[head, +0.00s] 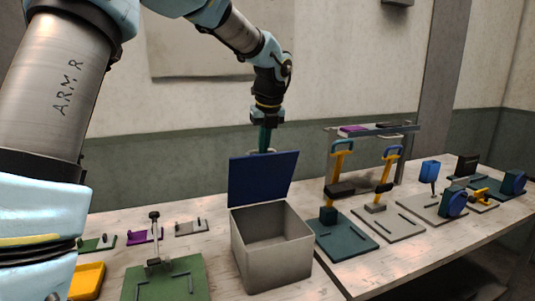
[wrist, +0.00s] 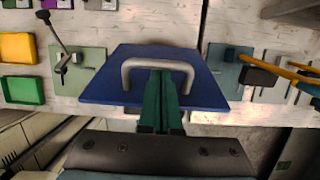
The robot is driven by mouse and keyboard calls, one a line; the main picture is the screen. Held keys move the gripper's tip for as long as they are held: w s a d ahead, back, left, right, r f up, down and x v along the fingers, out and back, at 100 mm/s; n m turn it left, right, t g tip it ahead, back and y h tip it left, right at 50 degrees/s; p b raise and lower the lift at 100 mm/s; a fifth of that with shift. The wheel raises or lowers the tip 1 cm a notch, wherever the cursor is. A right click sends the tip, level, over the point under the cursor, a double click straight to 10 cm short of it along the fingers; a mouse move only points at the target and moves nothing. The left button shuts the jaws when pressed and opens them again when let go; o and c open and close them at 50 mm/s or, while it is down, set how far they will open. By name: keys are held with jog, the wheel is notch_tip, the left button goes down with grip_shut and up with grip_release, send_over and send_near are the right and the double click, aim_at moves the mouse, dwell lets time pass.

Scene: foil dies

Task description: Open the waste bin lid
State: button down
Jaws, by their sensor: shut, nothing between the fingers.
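The waste bin (head: 271,268) is a grey open-topped box near the front middle of the bench, and its inside looks empty. Its blue lid (head: 262,180) stands raised, nearly upright, along the bin's back edge. The lid's outer face also shows in the wrist view (wrist: 100,90), with a grey arched handle (wrist: 158,63) on it. My gripper (head: 265,140) is behind the lid at its top edge; the lid hides its tips in the head view. In the wrist view its green fingers (wrist: 161,82) are shut and empty, reaching within the handle's arch. Whether they touch it I cannot tell.
A green plate with a lever clamp (head: 155,240) stands left of the bin, with a yellow tray (head: 87,281) beyond it. Right of the bin are plates with yellow-handled presses (head: 340,165) and blue tools (head: 453,204). A shelf (head: 372,131) stands behind them.

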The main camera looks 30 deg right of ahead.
jog(key=shift+g, duration=0.8)
jog(key=shift+w+d+r, duration=0.15)
jog(key=shift+w, duration=1.2)
jog(key=shift+w+d+r, duration=0.1)
jog(key=shift+w+d, duration=0.05)
jog(key=shift+w, duration=1.2)
